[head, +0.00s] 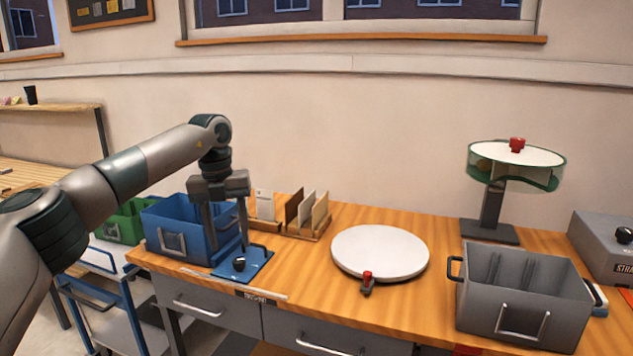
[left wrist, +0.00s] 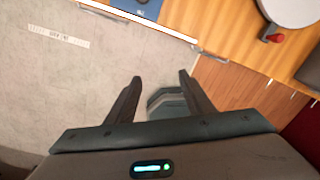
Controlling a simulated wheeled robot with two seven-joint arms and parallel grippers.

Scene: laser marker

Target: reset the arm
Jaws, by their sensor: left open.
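My left arm comes in from the left in the head view. Its gripper (head: 229,243) points down in front of the blue bin (head: 168,220) and the blue pad with a black knob (head: 258,262). The fingers are apart with nothing seen between them; contact with the bin or pad cannot be told. In the left wrist view the open fingers (left wrist: 159,78) show over a pale surface. A teal-grey shape lies behind them, too unclear to name. My right gripper is in neither view.
A white round turntable (head: 380,250) with a red knob (head: 367,277) sits mid-table. A grey bin (head: 480,320) and the marker stand (head: 490,215) are at right. A card holder (head: 312,230) stands behind the pad. A green bin (head: 118,226) is at far left.

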